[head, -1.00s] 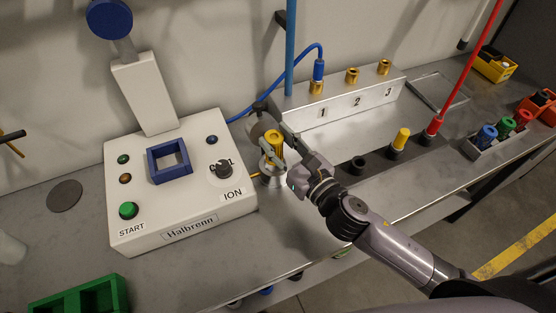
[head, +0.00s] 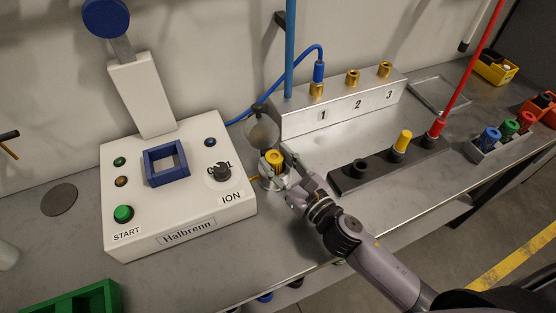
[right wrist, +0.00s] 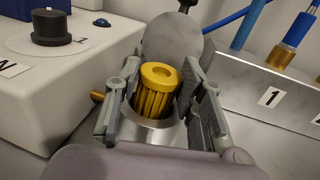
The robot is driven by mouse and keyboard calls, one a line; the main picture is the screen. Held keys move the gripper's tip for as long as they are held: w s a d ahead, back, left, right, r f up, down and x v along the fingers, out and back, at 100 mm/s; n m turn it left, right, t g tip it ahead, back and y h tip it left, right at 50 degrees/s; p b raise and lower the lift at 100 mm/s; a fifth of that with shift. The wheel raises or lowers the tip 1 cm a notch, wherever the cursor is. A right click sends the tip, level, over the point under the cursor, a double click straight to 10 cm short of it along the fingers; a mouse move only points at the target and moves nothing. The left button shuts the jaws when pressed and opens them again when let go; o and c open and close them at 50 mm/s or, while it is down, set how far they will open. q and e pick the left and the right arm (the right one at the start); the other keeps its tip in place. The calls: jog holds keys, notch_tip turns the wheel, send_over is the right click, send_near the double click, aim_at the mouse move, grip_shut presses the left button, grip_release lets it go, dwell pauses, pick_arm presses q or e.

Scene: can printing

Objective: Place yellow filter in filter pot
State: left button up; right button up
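The yellow filter (head: 274,157) is a ribbed cylinder with a holed cap. In the right wrist view the filter (right wrist: 157,90) stands upright with its lower part inside the metal filter pot (right wrist: 158,135); its top shows above the rim. The pot also shows in the head view (head: 268,184), beside the white machine. The pot's round grey lid (right wrist: 178,45) stands raised behind it. My right gripper (right wrist: 160,78) is open, its fingers on both sides of the filter with gaps visible. My left gripper is not in view.
The white control box (head: 180,185) is close to the pot's left. A numbered metal block (head: 340,105) stands behind right. A dark holder (head: 385,165) with yellow and red pieces lies right. A green tray (head: 75,300) is at the lower left.

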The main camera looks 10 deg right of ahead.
jog(key=o, duration=0.4)
jog(key=shift+r, duration=0.15)
jog(key=b+v, duration=0.3)
jog(key=v, duration=0.7)
jog(key=shift+s+b, duration=0.2)
jog(key=shift+b, duration=0.1)
jog(key=shift+v, duration=0.8)
